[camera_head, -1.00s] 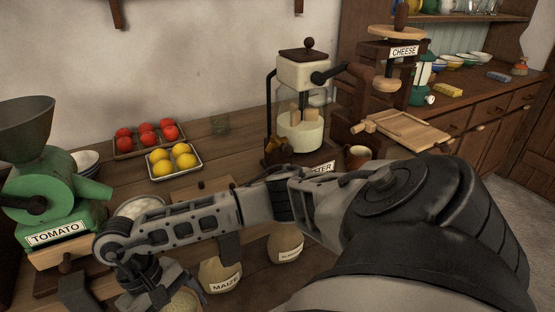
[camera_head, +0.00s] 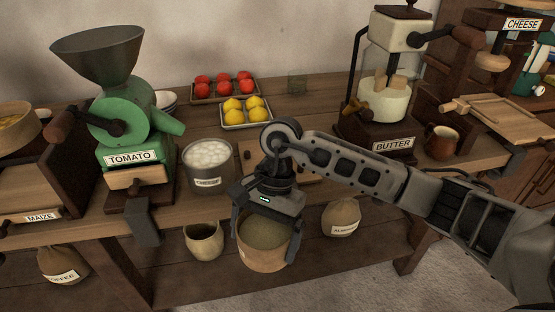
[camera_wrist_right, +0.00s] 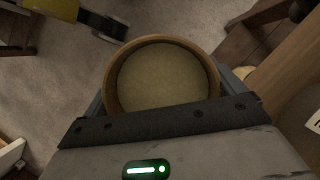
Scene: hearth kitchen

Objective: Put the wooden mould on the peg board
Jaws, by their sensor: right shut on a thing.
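The wooden mould (camera_head: 262,252) is a round, tan, open-topped tub with a dull greenish-beige inside. My right gripper (camera_head: 266,222) is shut on it and holds it upright in front of the counter's front edge. In the right wrist view the mould (camera_wrist_right: 163,78) sits between the fingers with its round rim facing the camera. A flat wooden board with small dark pegs (camera_head: 257,163), seemingly the peg board, lies on the counter behind the gripper. My right arm hides much of it. My left gripper is not in view.
A metal pot of white curds (camera_head: 208,167) stands left of the board, beside the green tomato mill (camera_head: 122,125). Trays of tomatoes (camera_head: 224,86) and lemons (camera_head: 246,112) are behind. The butter churn (camera_head: 385,95) stands at right.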

